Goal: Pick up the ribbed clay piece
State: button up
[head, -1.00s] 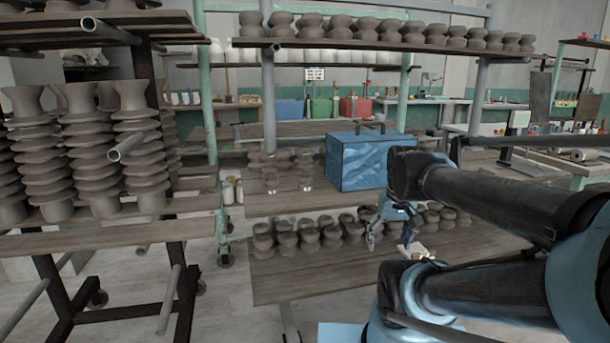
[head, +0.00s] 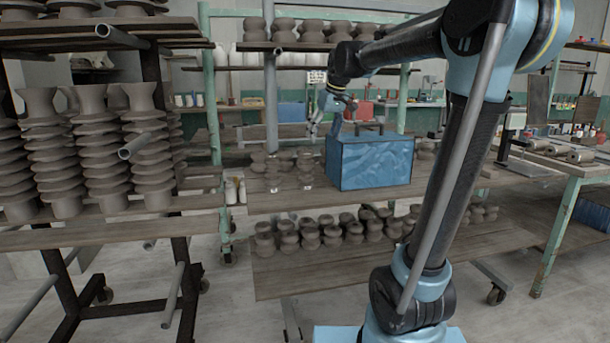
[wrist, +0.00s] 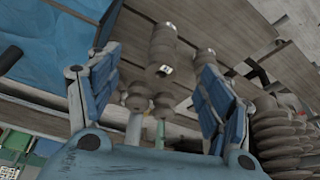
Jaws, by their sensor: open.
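Ribbed grey-brown clay pieces (head: 272,172) stand upright on the middle shelf board left of a blue box; another (head: 305,167) stands beside them. Which one the task means I cannot tell. In the wrist view one ribbed piece (wrist: 161,48) with a small white mark shows between my fingers, farther off, with a second (wrist: 206,56) partly behind the right finger. My gripper (head: 325,128) is open and empty, above the board near the blue box's upper left edge, touching no clay piece. The wrist view shows both fingers spread (wrist: 158,62).
The blue box (head: 372,162) stands right of the pieces. A lower board (head: 330,270) carries several clay pieces; a top shelf (head: 300,46) holds more. A rack of tall clay stacks (head: 90,150) stands at left, with pipe ends jutting out. A green post (head: 214,130) stands between.

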aim_at(304, 164)
jog(key=w+a+r, duration=0.2)
jog(key=w+a, duration=0.1)
jog(key=a, duration=0.1)
jog(key=shift+n, duration=0.4)
jog(key=x, duration=1.7)
jog(key=shift+w+f, duration=0.1)
jog(key=shift+f, duration=0.05)
jog(key=c, duration=1.6)
